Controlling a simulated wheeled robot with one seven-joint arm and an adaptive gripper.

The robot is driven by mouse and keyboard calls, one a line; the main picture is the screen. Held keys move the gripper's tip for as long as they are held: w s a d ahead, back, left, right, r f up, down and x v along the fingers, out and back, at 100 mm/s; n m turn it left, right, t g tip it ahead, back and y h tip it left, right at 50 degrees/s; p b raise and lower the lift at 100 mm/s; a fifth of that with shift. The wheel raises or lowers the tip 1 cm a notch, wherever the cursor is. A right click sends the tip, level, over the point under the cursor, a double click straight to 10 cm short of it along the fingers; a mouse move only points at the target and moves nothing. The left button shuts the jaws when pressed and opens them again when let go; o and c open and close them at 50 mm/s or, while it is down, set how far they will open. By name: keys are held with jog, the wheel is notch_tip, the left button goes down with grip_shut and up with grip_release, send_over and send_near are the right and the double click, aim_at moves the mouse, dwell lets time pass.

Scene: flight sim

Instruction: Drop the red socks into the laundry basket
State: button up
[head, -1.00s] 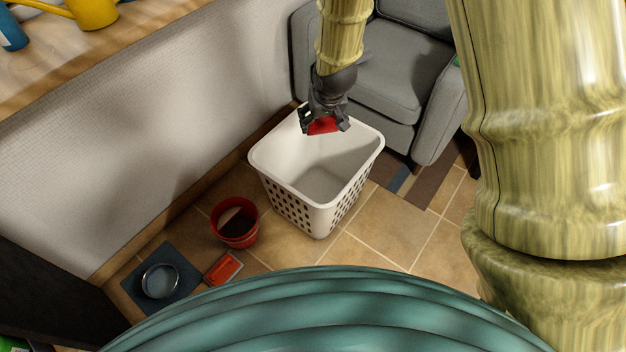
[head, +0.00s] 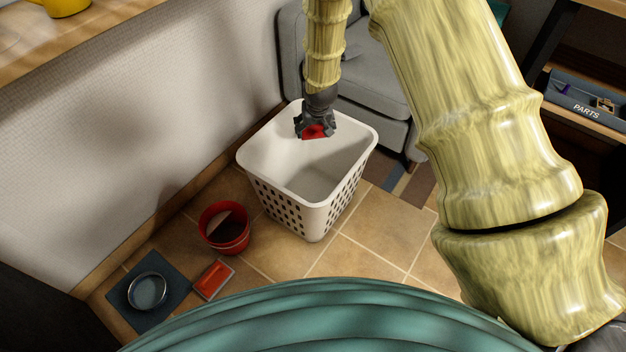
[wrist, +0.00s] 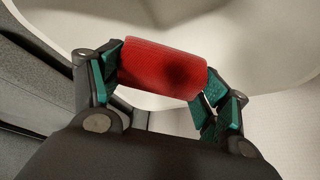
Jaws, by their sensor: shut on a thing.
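The red socks (head: 314,131) are a small red roll held between the fingers of my gripper (head: 316,129). In the wrist view the red socks (wrist: 162,68) lie across between the two green-padded fingers of my gripper (wrist: 163,78), which is shut on them. The white laundry basket (head: 262,168) stands upright on the tiled floor, with holes in its sides. In the head view my gripper and the socks appear over the back part of the basket's opening. The wrist view shows the pale basket (wrist: 268,50) behind the socks. The visible inside of the basket looks empty.
A grey armchair (head: 345,75) stands just behind the basket. A red bucket (head: 225,232), a small red tray (head: 213,279) and a blue-grey mat (head: 172,312) with a round bowl (head: 147,290) lie left of it. The wall (head: 130,130) is at left. A shelf (head: 590,122) stands at right.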

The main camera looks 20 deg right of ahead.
jog(key=shift+f+b, duration=2.05)
jog(key=shift+f, duration=0.35)
jog(key=o, duration=1)
jog(key=shift+o, duration=0.2)
jog(key=shift+r, duration=0.1)
jog(key=v, duration=1.1)
jog(key=shift+s+r, duration=0.2)
jog(key=shift+r, duration=0.15)
